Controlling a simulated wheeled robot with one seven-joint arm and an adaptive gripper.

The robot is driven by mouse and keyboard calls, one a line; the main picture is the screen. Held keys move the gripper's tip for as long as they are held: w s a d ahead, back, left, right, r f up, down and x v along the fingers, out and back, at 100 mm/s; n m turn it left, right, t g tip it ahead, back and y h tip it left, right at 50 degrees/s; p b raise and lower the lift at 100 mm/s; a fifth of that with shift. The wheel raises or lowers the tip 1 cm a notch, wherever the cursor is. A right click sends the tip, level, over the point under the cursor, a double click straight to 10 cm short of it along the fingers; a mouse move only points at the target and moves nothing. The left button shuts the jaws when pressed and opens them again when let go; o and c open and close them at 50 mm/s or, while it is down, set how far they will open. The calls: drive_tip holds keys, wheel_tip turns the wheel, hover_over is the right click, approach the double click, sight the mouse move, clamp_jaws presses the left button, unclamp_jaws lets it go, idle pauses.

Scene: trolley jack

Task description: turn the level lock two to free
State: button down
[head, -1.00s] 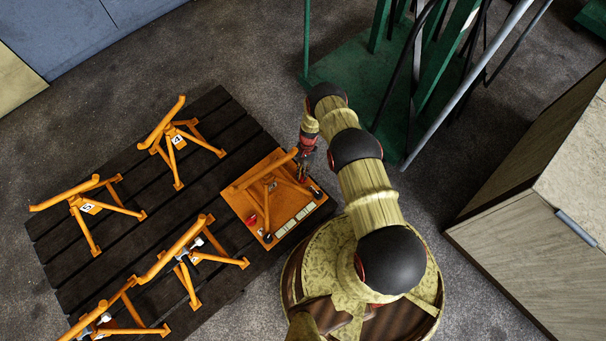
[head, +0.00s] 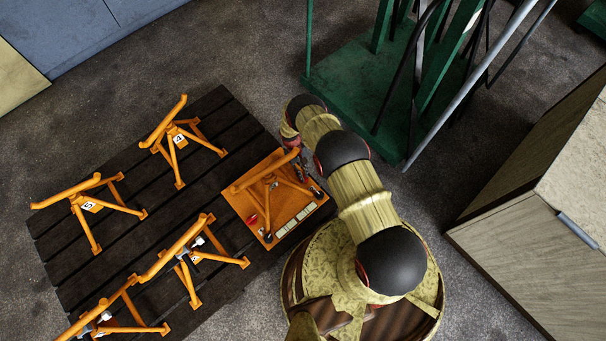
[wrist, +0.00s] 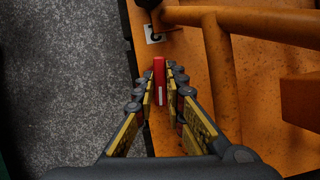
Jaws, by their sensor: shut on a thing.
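The orange jack plate (head: 240,206) lies at the right end of the dark pallet, with an orange tube frame (head: 265,172) on it. In the wrist view a narrow red lever (wrist: 160,82) stands near the plate's edge, just below a small white tag (wrist: 153,35) whose mark looks like a 2. My gripper (wrist: 161,78) is shut on the red lever, one finger on each side of it. In the head view my gripper (head: 303,168) is at the plate's upper right edge and partly hidden by my arm. The lever's base is hidden between my fingers.
Several orange stands (head: 178,140) stand on the dark pallet (head: 130,175) to the left. A second red handle (head: 252,219) and pale labels (head: 296,222) are on the plate. A green frame (head: 345,75) rises behind, and a wooden cabinet (head: 520,250) stands at right.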

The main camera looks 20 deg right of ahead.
drive_tip(key=shift+n, duration=0.6)
drive_tip(key=shift+h, duration=0.3)
drive_tip(key=c, duration=1.9)
unclamp_jaws()
drive_tip(key=shift+o, duration=0.3)
